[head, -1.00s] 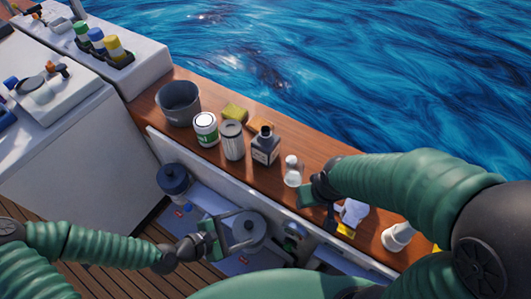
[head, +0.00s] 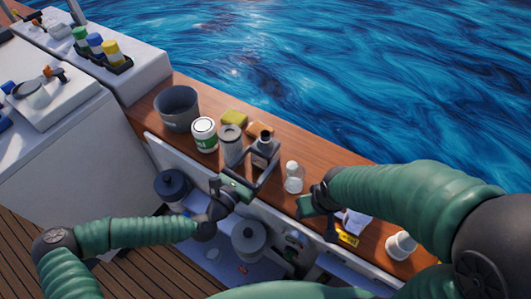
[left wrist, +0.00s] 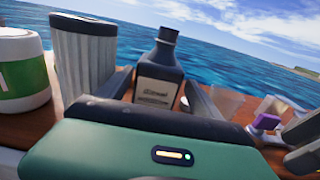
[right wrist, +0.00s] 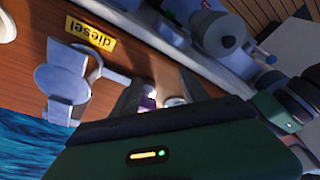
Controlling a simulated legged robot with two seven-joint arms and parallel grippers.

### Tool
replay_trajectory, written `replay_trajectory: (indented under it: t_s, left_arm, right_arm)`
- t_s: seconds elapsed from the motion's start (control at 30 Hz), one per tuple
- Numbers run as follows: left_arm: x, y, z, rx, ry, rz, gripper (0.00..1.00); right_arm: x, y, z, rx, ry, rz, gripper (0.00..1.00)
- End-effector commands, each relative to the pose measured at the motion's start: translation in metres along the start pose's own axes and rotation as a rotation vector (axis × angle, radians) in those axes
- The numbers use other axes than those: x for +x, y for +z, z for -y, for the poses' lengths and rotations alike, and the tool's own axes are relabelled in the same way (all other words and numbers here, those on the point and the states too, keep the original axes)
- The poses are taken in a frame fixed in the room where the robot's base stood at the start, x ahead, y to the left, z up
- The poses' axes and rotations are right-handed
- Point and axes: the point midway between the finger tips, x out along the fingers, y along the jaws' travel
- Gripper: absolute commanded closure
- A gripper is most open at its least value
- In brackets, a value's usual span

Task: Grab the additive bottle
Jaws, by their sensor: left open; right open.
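The dark additive bottle (head: 264,146), with a black cap and a label, stands upright on the wooden ledge (head: 330,180). My left gripper (head: 264,166) is open at its near side, with its fingers pointing at the bottle. In the left wrist view the bottle (left wrist: 159,75) shows between the two open fingers (left wrist: 160,98). I cannot tell whether they touch it. My right gripper (head: 308,204) is open over the ledge to the right, near a clear bottle (head: 293,178). In the right wrist view its fingers (right wrist: 160,88) hold nothing I can make out.
A grey filter canister (head: 231,144) stands close left of the bottle, then a white-green can (head: 204,134) and a grey bucket (head: 178,108). Sponges (head: 234,117) lie behind. A yellow diesel label (right wrist: 91,33) is near my right gripper. The open hatch with a round tank (head: 249,241) lies below.

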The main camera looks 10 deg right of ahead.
Motion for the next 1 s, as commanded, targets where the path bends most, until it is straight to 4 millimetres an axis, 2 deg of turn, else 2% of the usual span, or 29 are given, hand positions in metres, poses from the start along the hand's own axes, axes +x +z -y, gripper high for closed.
replay_trajectory:
  t_s: [0.23, 0.33, 0.5, 0.57, 1.0]
  left_arm:
    - [0.042, -0.003, -0.002, 0.003, -0.002, 0.000, 0.25]
    - [0.049, -0.003, -0.003, 0.001, -0.002, 0.000, 0.25]
    - [0.049, -0.003, -0.003, 0.000, -0.001, 0.000, 0.25]
    - [0.049, -0.003, -0.003, 0.000, -0.001, 0.000, 0.32]
    - [0.049, -0.003, -0.003, 0.001, -0.001, 0.000, 0.90]
  right_arm:
    - [0.002, 0.001, 0.000, 0.000, 0.000, 0.000, 0.48]
    - [0.002, 0.001, 0.000, 0.000, 0.000, 0.000, 0.48]
    - [0.002, 0.001, 0.000, 0.000, 0.000, 0.000, 0.48]
    - [0.002, 0.001, 0.000, 0.000, 0.000, 0.000, 0.48]
    - [0.002, 0.001, 0.000, 0.000, 0.000, 0.000, 0.48]
